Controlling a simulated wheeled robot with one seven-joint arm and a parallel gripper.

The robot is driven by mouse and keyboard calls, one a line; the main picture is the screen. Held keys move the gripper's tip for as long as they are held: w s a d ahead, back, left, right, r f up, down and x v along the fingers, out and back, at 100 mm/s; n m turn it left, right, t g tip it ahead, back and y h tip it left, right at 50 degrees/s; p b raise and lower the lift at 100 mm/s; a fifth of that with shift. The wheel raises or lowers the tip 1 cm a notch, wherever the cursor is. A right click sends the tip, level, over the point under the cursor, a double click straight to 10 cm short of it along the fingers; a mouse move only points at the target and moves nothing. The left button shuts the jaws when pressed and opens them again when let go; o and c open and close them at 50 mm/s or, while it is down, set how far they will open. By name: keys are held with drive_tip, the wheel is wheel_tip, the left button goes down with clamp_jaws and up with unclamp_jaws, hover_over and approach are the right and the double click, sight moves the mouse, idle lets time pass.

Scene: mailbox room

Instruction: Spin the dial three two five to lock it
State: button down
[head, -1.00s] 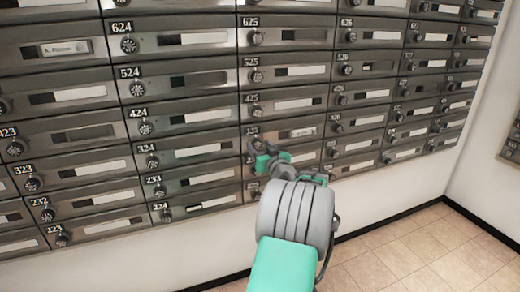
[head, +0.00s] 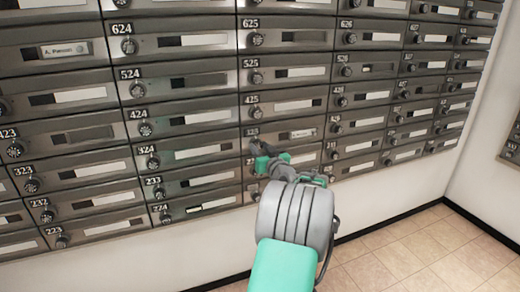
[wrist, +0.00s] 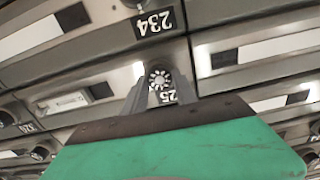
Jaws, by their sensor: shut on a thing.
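The dial (wrist: 160,77) is small, round and dark with a pale centre. It sits beside a partly covered upside-down label (wrist: 169,97) ending in "25". My gripper (wrist: 159,84) has its two grey fingers closed around this dial, one on each side. In the head view my gripper (head: 259,150) is at the lower part of the middle column, just under the "325" label (head: 252,133). The mailbox door with its white name slot (head: 298,134) is closed. The gripper hides the dial in the head view.
Rows of closed metal mailboxes with similar dials surround it, such as 425 (head: 283,105) above. The tiled floor (head: 400,255) is clear at the lower right.

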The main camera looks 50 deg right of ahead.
drive_tip(key=shift+m, duration=0.5)
drive_tip(key=m+p, duration=0.1)
drive_tip(key=m, duration=0.2)
drive_tip(key=m+p, duration=0.2)
drive_tip(key=m, duration=0.2)
drive_tip(key=shift+r, duration=0.1)
drive_tip(key=m+p, duration=0.3)
drive_tip(key=m, duration=0.2)
drive_tip(key=m+p, duration=0.3)
drive_tip(key=m, duration=0.1)
drive_tip(key=shift+m, duration=0.3)
drive_tip(key=m+p, duration=0.3)
drive_tip(key=m, duration=0.1)
drive_tip(key=m+p, duration=0.3)
drive_tip(key=m, duration=0.2)
drive_tip(key=shift+p, duration=0.3)
drive_tip(key=m+p, duration=0.3)
drive_tip(key=m, duration=0.2)
drive_tip(key=shift+f+m+p, duration=0.25)
drive_tip(key=shift+m+p, duration=0.7)
drive_tip(key=shift+m, duration=0.75)
